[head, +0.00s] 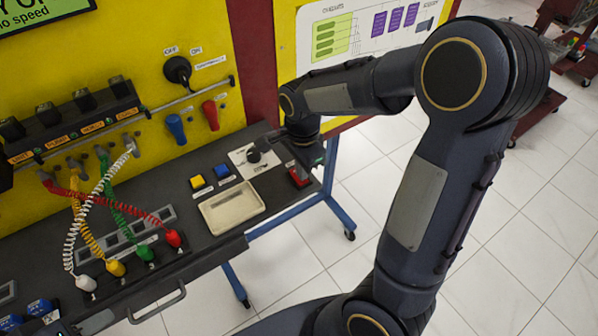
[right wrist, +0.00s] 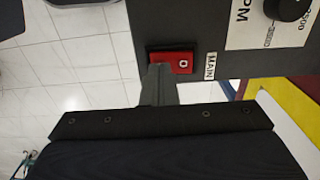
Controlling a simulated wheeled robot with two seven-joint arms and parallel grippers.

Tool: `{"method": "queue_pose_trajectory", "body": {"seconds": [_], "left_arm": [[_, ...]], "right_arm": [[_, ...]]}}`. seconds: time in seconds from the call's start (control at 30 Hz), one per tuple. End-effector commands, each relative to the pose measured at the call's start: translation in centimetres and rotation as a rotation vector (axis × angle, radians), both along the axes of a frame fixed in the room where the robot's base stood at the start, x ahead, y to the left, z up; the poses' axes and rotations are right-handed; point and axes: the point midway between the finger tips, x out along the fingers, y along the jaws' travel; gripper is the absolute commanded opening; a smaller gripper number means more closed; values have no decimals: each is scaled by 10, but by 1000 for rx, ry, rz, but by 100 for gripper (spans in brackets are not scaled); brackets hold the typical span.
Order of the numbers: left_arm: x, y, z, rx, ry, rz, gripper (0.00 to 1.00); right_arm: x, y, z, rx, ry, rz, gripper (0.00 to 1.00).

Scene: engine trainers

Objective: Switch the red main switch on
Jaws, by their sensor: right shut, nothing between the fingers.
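The red main switch (right wrist: 183,62) is a red rocker in a dark frame, with a white "O" on its right part and a "MAIN" label beside it. In the head view the switch (head: 298,178) is at the right end of the dark bench top, partly hidden by my right gripper (head: 308,163). In the right wrist view my right gripper (right wrist: 160,70) is shut and empty, its tip overlapping the lower left part of the switch. I cannot tell whether it touches or presses it. My left gripper is not in view.
Near the switch are a black knob (head: 253,154) on a white plate, yellow (head: 197,182) and blue (head: 222,171) buttons, and a shallow beige tray (head: 207,221). Coiled cables (head: 115,190) are at left. The yellow panel (head: 215,50) rises behind. Tiled floor is open at right.

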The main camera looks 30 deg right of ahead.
Motion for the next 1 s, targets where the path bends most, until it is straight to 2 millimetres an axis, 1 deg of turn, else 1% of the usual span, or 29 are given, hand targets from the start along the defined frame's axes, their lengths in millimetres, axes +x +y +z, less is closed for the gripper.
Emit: {"method": "queue_pose_trajectory", "body": {"seconds": [0.03, 0.63, 0.73, 1.0], "left_arm": [[0, 0, 8, 0, 0, 0, 36], [0, 0, 50, 0, 0, 0, 36], [0, 0, 54, 0, 0, 0, 36], [0, 0, 52, 0, 0, 0, 36]], "right_arm": [[0, 0, 9, 0, -1, 0, 0], [0, 0, 57, 0, -2, 0, 0], [0, 0, 61, 0, -1, 0, 0], [0, 0, 60, 0, -1, 0, 0]]}}
